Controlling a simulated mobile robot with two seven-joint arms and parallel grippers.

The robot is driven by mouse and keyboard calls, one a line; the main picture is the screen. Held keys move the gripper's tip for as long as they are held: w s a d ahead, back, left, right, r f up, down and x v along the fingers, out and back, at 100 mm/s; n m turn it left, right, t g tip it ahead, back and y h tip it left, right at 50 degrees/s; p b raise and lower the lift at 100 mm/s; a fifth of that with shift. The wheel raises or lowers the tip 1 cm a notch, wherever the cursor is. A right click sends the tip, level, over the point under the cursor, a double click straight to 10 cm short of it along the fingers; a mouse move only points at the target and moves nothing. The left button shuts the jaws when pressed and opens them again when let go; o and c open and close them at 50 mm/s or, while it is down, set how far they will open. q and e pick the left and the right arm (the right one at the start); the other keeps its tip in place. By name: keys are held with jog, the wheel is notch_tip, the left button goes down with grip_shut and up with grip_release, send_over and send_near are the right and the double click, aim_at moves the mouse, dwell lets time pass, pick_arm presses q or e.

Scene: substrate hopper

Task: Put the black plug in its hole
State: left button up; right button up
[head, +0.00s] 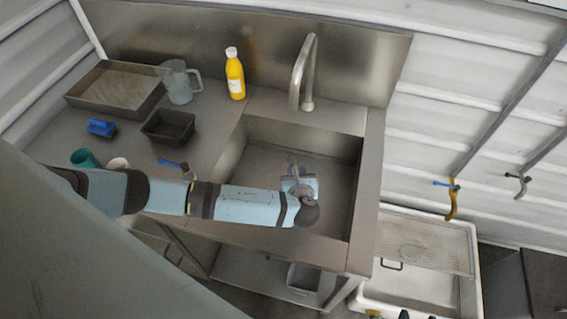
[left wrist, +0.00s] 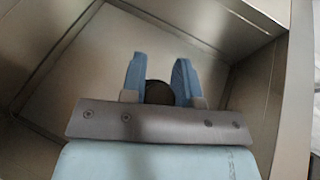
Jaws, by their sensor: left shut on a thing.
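The steel sink basin (head: 338,187) is set in the counter's right part. My left arm reaches across from the left, and my left gripper (head: 297,178) is inside the basin's outline. In the left wrist view its two blue fingers (left wrist: 159,80) are closed on the black plug (left wrist: 159,93), a dark round thing between them. The basin floor (left wrist: 90,60) lies beyond the fingers. I cannot tell how far the plug is from the floor. The plug is not clear in the head view. The drain hole does not show in either view. My right gripper is out of view.
A curved tap (head: 302,72) stands behind the basin. On the counter are a yellow bottle (head: 235,75), a clear jug (head: 179,84), a large metal tray (head: 150,105), a dark tray (head: 150,138) and a blue brush (head: 101,128). Basin walls surround my left gripper.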

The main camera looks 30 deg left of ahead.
pick_arm(q)
jog(key=shift+w+a+f+n+g+y+b, duration=0.75)
jog(key=shift+a+f+b, duration=0.4)
jog(key=shift+f, duration=1)
jog(key=shift+w+a+f+n+g+y+b, duration=0.75)
jog(key=shift+f+b, duration=0.7)
jog(key=shift+f, duration=0.75)
jog(key=shift+w+a+f+n+g+y+b, duration=0.5)
jog(key=shift+a+f+n+b, duration=0.55)
jog(key=shift+f, duration=1.1)
jog(key=shift+r, duration=0.1)
jog(key=shift+a, duration=0.1)
jog(key=shift+p, duration=0.55)
jog(key=shift+f, duration=0.2)
jog(key=shift+f+b, duration=0.9)
jog(key=shift+f, duration=0.25)
